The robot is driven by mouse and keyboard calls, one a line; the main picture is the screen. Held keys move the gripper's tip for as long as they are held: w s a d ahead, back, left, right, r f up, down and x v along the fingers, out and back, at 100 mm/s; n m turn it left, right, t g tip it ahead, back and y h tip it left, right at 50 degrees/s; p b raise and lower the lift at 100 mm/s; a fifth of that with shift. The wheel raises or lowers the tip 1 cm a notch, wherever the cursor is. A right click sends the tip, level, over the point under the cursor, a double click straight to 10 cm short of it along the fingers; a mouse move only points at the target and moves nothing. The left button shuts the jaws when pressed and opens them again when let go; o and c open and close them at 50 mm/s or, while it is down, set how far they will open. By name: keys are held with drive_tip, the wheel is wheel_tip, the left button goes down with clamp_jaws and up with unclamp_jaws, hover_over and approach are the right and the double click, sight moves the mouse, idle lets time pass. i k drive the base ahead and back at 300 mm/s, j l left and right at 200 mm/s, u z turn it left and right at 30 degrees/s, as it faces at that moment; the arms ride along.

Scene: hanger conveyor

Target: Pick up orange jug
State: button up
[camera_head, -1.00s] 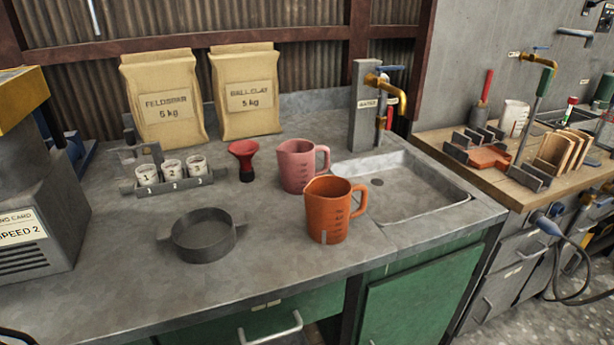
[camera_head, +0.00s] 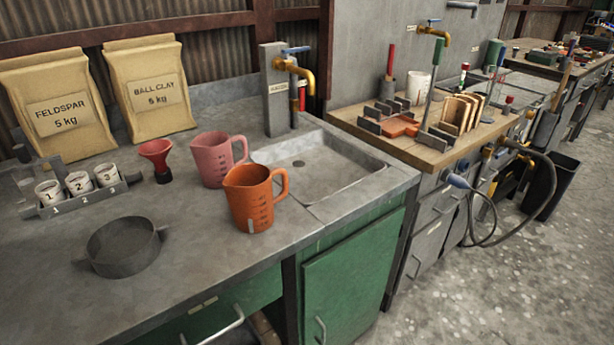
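The orange jug (camera_head: 250,203) stands upright on the grey counter (camera_head: 190,255), near its front edge and left of the sink. Its handle points right and measuring marks show on its side. A pink jug (camera_head: 211,160) stands just behind it and to the left, partly covered by the orange jug. My gripper is not in the picture.
A shallow grey round pan (camera_head: 124,247) lies left of the orange jug. The sink (camera_head: 330,172) is empty.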

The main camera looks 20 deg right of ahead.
sight(262, 194)
drive_tip(key=j+z, duration=0.1)
drive_tip(key=z, duration=0.35)
drive_tip(key=i+j+z, duration=0.1)
drive_tip(key=z, duration=0.3)
drive_tip(key=j+z, duration=0.15)
drive_tip(key=z, duration=0.3)
drive_tip(key=j+z, duration=0.15)
drive_tip(key=z, duration=0.25)
drive_tip(key=i, duration=0.05)
